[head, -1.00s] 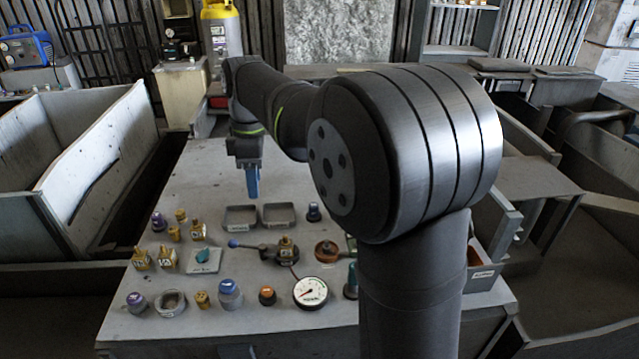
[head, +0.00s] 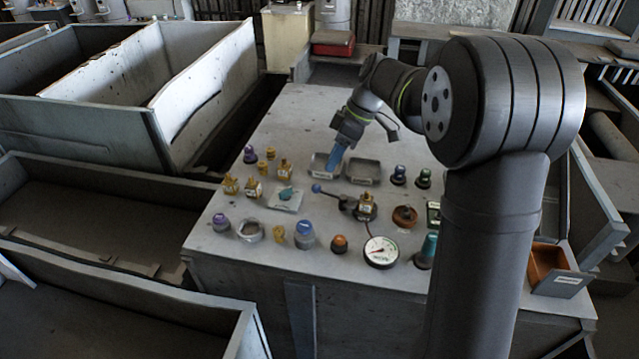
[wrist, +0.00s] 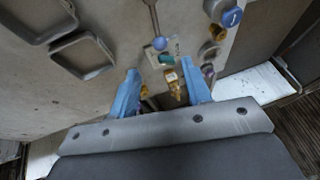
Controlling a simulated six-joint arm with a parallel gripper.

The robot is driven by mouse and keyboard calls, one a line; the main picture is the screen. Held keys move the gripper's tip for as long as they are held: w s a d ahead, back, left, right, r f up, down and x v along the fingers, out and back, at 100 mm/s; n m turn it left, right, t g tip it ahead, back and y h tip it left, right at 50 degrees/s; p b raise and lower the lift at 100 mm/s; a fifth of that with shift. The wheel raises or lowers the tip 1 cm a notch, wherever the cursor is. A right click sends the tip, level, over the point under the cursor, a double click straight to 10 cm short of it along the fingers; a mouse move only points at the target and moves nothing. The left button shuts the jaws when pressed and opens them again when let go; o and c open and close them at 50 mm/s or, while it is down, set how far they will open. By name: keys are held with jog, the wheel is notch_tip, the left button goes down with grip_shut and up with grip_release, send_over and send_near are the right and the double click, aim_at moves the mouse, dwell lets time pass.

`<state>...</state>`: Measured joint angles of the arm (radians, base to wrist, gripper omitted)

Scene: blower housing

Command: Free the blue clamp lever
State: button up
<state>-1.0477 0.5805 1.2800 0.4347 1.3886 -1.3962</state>
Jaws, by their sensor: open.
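The clamp lever with its blue ball end (head: 317,188) sticks out to the left of a dark clamp (head: 349,203) on the bench. A brass part with a white tag (head: 366,207) sits at the clamp. In the wrist view the lever's blue ball (wrist: 159,44) lies beyond my fingertips, its rod running to the top edge. My gripper (head: 335,160) has blue fingers, tilted, above the left shallow tray, apart from the lever. In the wrist view my gripper (wrist: 161,76) is open, with nothing held; brass parts show in the gap on the bench below.
Two shallow grey trays (head: 364,180) lie behind the clamp. The bench's back is clear.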

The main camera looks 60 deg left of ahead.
aim_at(335, 197)
jog(key=x, duration=0.9)
jog(key=shift+f, duration=0.15)
grip_shut()
